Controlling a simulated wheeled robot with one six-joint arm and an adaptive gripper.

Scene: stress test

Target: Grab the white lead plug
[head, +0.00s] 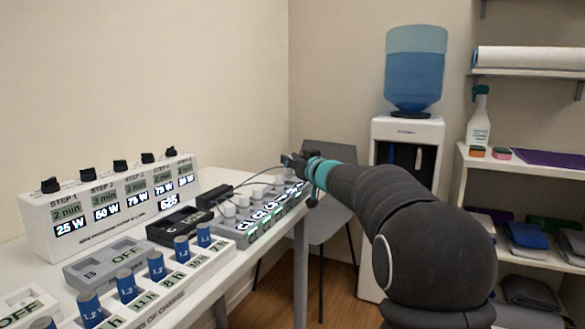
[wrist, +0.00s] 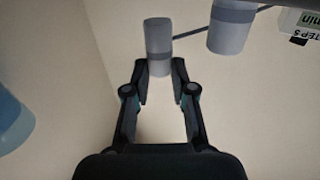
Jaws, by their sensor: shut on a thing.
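My gripper (head: 302,165) is at the far end of the grey lead box (head: 262,228) in the head view. In the wrist view my gripper (wrist: 160,72) has its two fingertips on either side of the end of a pale grey-white cylindrical plug (wrist: 158,38) with a darker band, and is shut on it. A dark lead runs from beside this plug to a second similar plug (wrist: 231,28), which is clear of the fingers. Several more pale plugs (head: 243,201) stand in a row on the lead box. I cannot tell whether the held plug is still seated.
A white control panel (head: 120,225) with black knobs stands at the back of the white table. A black box (head: 175,226) and several blue cylinders (head: 181,250) are nearer. A water cooler (head: 407,135) and shelves (head: 520,165) stand beyond the table's right edge.

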